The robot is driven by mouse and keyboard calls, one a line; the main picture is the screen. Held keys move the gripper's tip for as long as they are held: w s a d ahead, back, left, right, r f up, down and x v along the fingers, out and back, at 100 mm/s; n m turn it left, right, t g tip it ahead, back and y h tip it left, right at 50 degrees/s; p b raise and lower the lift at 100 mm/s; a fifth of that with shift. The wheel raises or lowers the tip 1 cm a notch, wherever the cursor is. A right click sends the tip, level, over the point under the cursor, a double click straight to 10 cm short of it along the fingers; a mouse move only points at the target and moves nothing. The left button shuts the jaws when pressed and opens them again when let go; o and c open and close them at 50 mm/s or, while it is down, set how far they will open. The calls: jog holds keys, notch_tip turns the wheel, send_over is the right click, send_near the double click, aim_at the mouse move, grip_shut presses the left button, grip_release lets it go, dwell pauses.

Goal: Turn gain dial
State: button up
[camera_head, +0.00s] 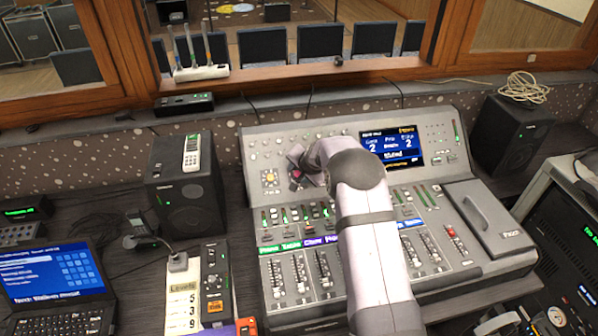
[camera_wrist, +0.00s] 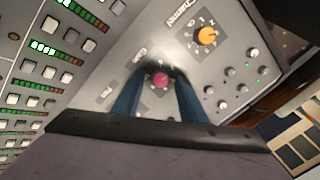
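In the wrist view a small dial with a pink cap (camera_wrist: 160,80) sits on the grey panel, beside a printed label that appears to read "Gain". My gripper (camera_wrist: 160,83) has its two blue fingers apart, one on each side of this dial. Grey panel shows between the fingers, and I see no clear contact with the pink cap. A dark patch surrounds the cap. In the head view my gripper (camera_head: 297,172) is low over the upper left of the mixing console (camera_head: 465,178), and it largely hides the dial there.
A yellow-orange dial (camera_wrist: 206,35) stands near the pink one; it also shows in the head view (camera_head: 269,179). Small knobs (camera_wrist: 230,80) and button rows (camera_wrist: 50,72) surround them. A speaker (camera_head: 187,190) is left of the console. My arm covers the console's middle.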

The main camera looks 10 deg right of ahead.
grip_shut()
jog(key=shift+m+b, duration=0.3)
jog(key=shift+m, duration=0.1)
jog(key=m+b, duration=0.1)
jog(key=m, duration=0.1)
jog(key=shift+f+m, duration=0.15)
jog(key=shift+m, duration=0.25)
jog(key=m+b, duration=0.2)
jog(key=m, duration=0.2)
jog(key=shift+s+m+t, duration=0.15)
jog(key=shift+m+t, duration=0.15)
jog(key=m, duration=0.4)
jog(key=shift+b, duration=0.35)
jog(key=shift+m+t, duration=0.3)
jog(key=shift+m, duration=1.5)
